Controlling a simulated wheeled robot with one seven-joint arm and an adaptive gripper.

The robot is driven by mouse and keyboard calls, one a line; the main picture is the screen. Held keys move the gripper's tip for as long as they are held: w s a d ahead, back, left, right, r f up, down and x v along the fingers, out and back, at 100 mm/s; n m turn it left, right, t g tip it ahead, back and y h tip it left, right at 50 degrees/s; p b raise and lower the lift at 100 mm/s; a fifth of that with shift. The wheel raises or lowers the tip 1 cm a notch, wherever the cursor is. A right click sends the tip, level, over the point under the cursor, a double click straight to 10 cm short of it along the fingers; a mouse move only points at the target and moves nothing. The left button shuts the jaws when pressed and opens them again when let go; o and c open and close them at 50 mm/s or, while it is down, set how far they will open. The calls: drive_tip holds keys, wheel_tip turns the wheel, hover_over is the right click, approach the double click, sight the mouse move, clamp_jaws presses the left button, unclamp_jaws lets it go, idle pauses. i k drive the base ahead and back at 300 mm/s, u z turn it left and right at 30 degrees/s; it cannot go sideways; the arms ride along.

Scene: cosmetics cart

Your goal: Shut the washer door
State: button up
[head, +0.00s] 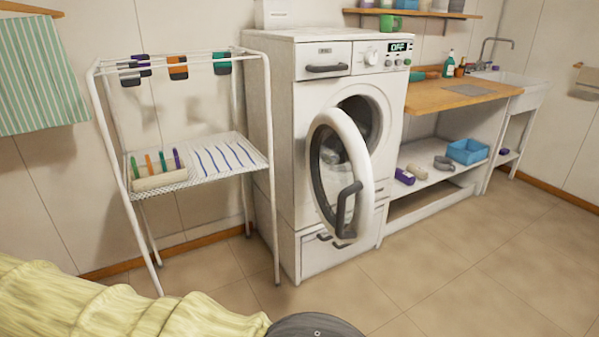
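A white front-loading washer (287,150) stands against the back wall, its display reading OFF. Its round door (364,163) has a white rim, dark glass and a dark handle (347,208). The door stands open, swung out toward me, and the drum opening (362,118) shows behind it. The hinge is hidden from this view. My gripper is not in view. A yellow ribbed sleeve-like shape and a dark rounded part, which seem to be mine, fill the bottom left and bottom middle, apart from the door.
A white metal rack (104,140) with clips and small items stands left of the washer. A wooden-topped bench (430,97) with a lower shelf holding a blue bin (467,151) stands right, beside a sink (518,80). The tiled floor (470,250) in front is clear.

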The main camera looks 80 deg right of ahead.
sight(362, 188)
drive_tip(key=z, duration=0.05)
drive_tip(key=i, duration=0.35)
drive_tip(key=z, duration=2.3)
